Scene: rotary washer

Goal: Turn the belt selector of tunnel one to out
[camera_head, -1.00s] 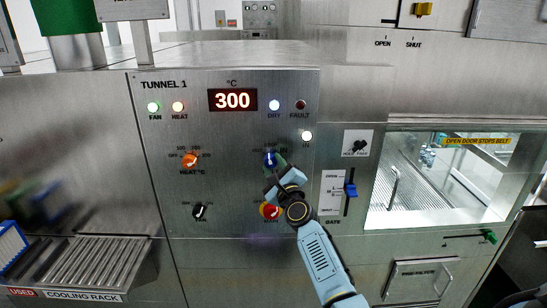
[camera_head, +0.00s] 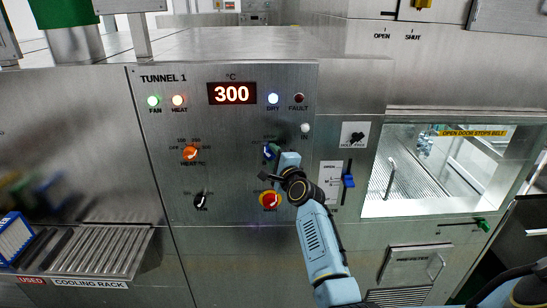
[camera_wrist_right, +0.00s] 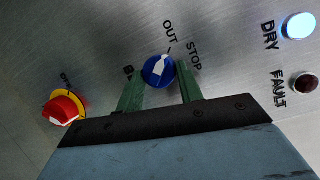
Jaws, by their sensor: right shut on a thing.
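The belt selector is a blue knob with a white pointer (camera_wrist_right: 158,70), on the TUNNEL 1 panel (camera_head: 230,135). In the head view the blue knob (camera_head: 268,152) is partly covered by my right gripper (camera_head: 275,153). In the right wrist view my gripper's green fingers (camera_wrist_right: 160,88) are shut on the knob, one on each side. The pointer is turned toward the tick by the word OUT, with STOP beside it; a third label is partly hidden by a finger. My left gripper is not in view.
An orange heat knob (camera_head: 190,153) and a black knob (camera_head: 201,201) are to the left. A blue slider handle (camera_head: 348,181) is to the right of my arm.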

